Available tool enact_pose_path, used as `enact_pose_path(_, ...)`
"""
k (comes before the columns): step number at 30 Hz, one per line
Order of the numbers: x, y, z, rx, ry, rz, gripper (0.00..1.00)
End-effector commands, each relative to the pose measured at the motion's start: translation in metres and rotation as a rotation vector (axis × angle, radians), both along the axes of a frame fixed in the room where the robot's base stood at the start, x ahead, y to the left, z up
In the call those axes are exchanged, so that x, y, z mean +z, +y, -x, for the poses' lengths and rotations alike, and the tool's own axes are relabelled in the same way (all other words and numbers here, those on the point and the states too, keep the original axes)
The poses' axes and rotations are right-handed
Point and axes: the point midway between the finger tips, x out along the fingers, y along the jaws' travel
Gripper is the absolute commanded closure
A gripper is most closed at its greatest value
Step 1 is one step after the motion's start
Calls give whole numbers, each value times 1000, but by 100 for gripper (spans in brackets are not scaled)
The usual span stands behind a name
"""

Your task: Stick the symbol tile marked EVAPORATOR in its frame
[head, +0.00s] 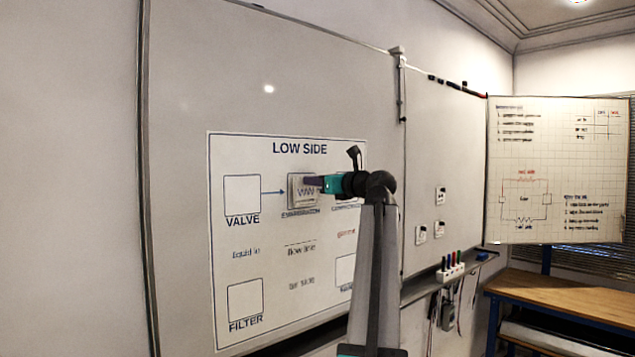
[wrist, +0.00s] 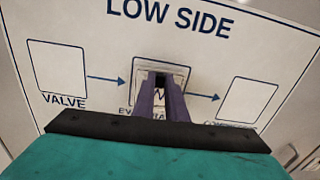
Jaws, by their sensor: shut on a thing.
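The symbol tile (head: 303,191), pale with a dark zigzag mark, is at the EVAPORATOR frame (wrist: 134,62) on the LOW SIDE sheet (head: 265,290). My gripper (head: 318,184) is shut on the tile. In the wrist view my gripper's purple fingers (wrist: 160,92) reach up to the tile (wrist: 159,72) and cover part of it and of the printed label below. The tile covers most of the frame, and its edges look roughly in line with it. I cannot tell whether it touches the sheet.
Empty VALVE (head: 242,195) and FILTER (head: 245,300) frames lie on the sheet's left side. My arm hides part of the right side. Several small tiles (head: 439,227) are on the board further right, above a marker holder (head: 450,268). A flip chart (head: 557,170) and wooden table (head: 560,298) stand at right.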

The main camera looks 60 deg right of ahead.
Motion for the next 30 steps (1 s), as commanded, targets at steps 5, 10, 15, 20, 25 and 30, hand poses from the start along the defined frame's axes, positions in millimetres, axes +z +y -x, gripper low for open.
enact_pose_path(5,0,-1,-2,0,0,0,100)
enact_pose_path(10,0,-1,-4,0,0,0,100)
enact_pose_path(15,0,-1,-5,1,0,0,100)
enact_pose_path(20,0,-2,-7,1,0,0,100)
enact_pose_path(25,0,-2,-9,1,0,0,100)
enact_pose_path(30,0,-3,-10,1,0,0,100)
